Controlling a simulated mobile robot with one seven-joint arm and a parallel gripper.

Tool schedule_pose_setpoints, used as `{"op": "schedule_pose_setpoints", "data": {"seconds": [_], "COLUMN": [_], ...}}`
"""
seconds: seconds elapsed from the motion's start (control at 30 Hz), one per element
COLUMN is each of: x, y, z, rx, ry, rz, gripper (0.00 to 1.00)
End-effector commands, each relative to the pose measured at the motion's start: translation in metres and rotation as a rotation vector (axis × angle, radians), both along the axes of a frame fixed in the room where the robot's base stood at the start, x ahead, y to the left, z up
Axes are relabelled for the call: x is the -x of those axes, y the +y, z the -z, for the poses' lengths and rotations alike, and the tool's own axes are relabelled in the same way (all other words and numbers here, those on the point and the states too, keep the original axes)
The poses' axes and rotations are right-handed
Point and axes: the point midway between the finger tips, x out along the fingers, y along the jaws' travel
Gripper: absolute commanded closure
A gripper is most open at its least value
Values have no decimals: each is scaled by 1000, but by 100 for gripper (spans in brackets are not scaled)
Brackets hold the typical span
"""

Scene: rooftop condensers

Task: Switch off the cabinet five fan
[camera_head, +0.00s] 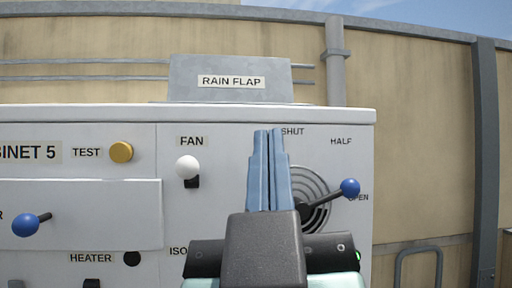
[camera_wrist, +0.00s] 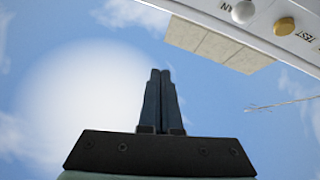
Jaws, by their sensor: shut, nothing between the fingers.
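The fan switch (camera_head: 187,168) has a white ball knob and sits under the FAN label (camera_head: 191,141) on the front of cabinet 5 (camera_head: 230,120). The ball stands at the top, above a dark slot. My gripper (camera_head: 268,132) is shut and empty, pointing up in front of the panel, to the right of the switch and apart from it. In the wrist view the fingers (camera_wrist: 160,72) are together against the sky, and the white knob (camera_wrist: 243,12) shows upside down at the top right.
A yellow TEST button (camera_head: 121,152) is left of the switch. Another blue-knobbed lever (camera_head: 26,224) is at lower left. A rain flap (camera_head: 231,92) stands on top.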

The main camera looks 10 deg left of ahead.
Motion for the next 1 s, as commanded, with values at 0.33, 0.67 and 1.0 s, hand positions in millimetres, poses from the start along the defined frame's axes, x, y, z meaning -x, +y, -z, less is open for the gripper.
{"op": "schedule_pose_setpoints", "data": {"seconds": [0.33, 0.67, 1.0], "x": [-2, 0, -20], "y": [90, 99, 109], "z": [-8, -3, -13], "rx": [372, 429, 428], "ry": [222, 247, 251], "rz": [-121, -136, -138], "gripper": [100, 100, 100]}}
